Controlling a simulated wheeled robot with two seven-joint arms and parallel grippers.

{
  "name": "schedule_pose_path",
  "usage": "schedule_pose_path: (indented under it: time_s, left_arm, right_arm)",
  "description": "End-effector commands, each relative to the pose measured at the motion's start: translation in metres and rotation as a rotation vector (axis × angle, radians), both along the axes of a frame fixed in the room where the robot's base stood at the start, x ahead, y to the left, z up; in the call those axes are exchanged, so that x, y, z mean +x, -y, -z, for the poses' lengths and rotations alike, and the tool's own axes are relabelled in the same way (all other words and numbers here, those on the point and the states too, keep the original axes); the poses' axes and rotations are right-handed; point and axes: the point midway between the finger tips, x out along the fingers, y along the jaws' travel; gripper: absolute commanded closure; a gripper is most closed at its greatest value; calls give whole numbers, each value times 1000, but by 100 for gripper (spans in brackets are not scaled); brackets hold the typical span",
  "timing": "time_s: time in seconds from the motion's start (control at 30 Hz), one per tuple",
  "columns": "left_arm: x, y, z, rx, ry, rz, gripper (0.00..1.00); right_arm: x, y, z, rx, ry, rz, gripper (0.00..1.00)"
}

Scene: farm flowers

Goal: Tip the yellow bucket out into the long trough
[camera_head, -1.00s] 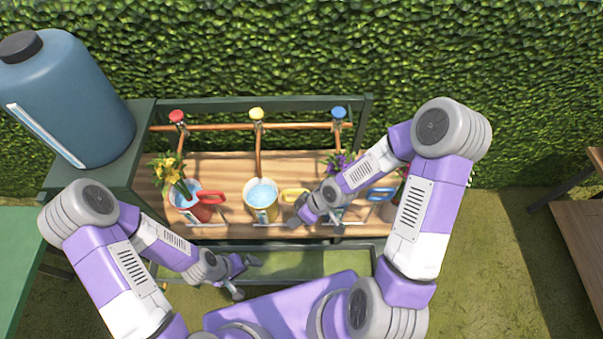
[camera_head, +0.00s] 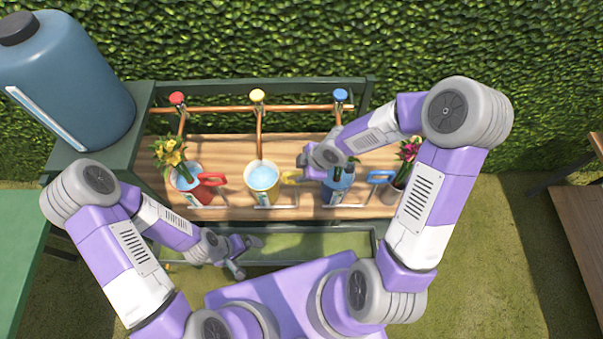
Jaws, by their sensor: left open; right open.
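The yellow bucket (camera_head: 262,180) stands upright on the wooden bench, full of pale blue water, with its yellow handle (camera_head: 291,177) pointing right. My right gripper (camera_head: 302,168) is open beside that handle, its fingers close to it; I cannot tell whether they touch. The long green trough (camera_head: 315,243) lies below the front edge of the bench. My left gripper (camera_head: 249,256) is open and empty over the left part of the trough.
A red bucket (camera_head: 190,184) stands to the left and a blue bucket (camera_head: 338,186) to the right, partly under my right arm. Yellow flowers (camera_head: 171,153) and pink flowers (camera_head: 410,150) stand at the ends. Copper pipes with taps run behind. A large blue tank (camera_head: 75,85) is at left.

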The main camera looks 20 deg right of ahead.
Motion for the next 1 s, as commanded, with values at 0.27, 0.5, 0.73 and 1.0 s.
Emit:
schedule_pose_path:
  time_s: [0.27,0.5,0.73,1.0]
  left_arm:
    - [0,0,5,0,0,0,0]
    - [0,0,4,0,1,1,0]
    - [0,0,4,0,1,0,0]
    - [0,0,5,0,0,0,0]
  right_arm:
    - [3,-3,7,0,1,-1,58]
    - [3,-3,7,1,1,0,75]
    - [3,-3,7,1,1,0,100]
    - [3,-3,7,0,1,-1,100]
